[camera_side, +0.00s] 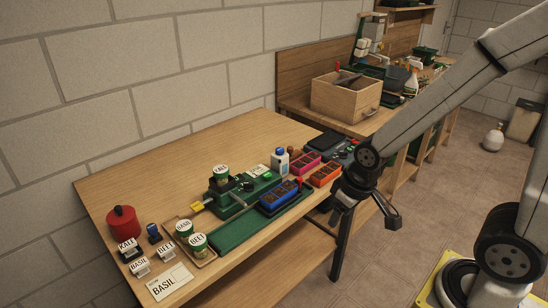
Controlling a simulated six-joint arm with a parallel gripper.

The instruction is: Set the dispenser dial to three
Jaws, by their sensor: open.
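The seed dispenser (222,198) is a green unit on the wooden bench, with a jar labelled KALE (221,175) on top. A yellow knob or handle (197,206) sticks out on its left. The dispenser's dial and its numbers are too small to make out, so I cannot tell its setting. My gripper (366,218) is open and empty. In the picture it is at the bench's right end, well to the right of the dispenser, and touches nothing that I can see.
A blue seedling tray (279,197) sits on a green rail (228,236). Pink (306,163) and orange (325,175) trays and a white bottle (280,161) stand right of the dispenser. BASIL (183,229) and BEET (198,244) jars and a red pot (122,222) are left. The bench's back is clear.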

